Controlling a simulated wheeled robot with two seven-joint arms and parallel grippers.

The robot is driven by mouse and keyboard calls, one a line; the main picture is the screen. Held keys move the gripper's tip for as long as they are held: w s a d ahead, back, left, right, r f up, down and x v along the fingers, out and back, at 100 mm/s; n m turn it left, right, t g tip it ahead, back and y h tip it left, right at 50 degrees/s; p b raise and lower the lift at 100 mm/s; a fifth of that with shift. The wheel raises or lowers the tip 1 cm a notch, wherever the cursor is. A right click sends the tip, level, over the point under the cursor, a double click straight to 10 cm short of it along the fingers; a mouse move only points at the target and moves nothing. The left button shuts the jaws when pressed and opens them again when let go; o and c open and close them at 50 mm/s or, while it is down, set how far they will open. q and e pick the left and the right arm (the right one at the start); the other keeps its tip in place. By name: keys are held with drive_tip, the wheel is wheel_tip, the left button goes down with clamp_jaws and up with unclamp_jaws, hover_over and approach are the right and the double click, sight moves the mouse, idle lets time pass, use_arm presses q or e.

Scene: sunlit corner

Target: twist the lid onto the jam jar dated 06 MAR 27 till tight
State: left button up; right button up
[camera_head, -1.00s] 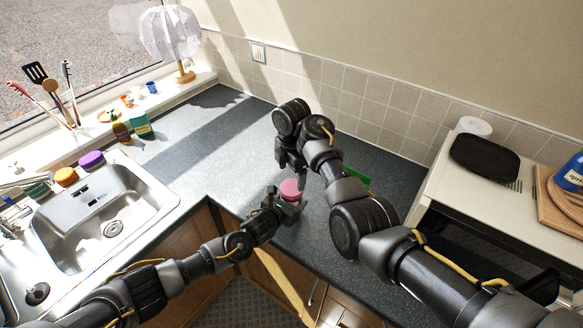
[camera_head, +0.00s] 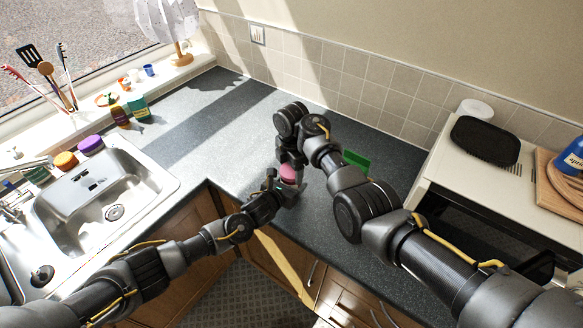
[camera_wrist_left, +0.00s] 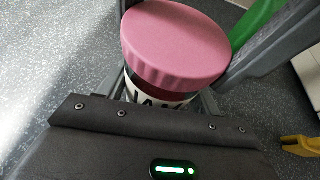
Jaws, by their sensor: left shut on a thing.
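The jam jar (camera_wrist_left: 147,93) shows in the left wrist view with a white label and black letters, partly hidden; no date is readable. A pink lid (camera_wrist_left: 177,45) sits on its top; I cannot tell how tight it is. The lid also shows in the head view (camera_head: 287,174), partly covered. My left gripper (camera_head: 276,192) is shut on the jar from the near left side and holds it upright over the counter. My right gripper (camera_head: 290,158) points down right above the lid; its fingertips are hard to make out, so touch and opening are unclear.
The dark grey counter (camera_head: 225,140) is clear to the left and behind. A green object (camera_head: 356,160) stands behind my right arm. The sink (camera_head: 100,190) is at left, and a cream oven with a black plate (camera_head: 485,140) is at right. The counter's front edge lies close below my left gripper.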

drive_tip(key=c, duration=0.5)
drive_tip(key=m, duration=0.3)
drive_tip(key=shift+m, duration=0.3)
drive_tip(key=o, duration=1.1)
drive_tip(key=shift+r, duration=2.3)
drive_tip(key=shift+c, duration=0.4)
drive_tip(key=shift+r+n, duration=1.7)
drive_tip(key=shift+n, duration=0.1)
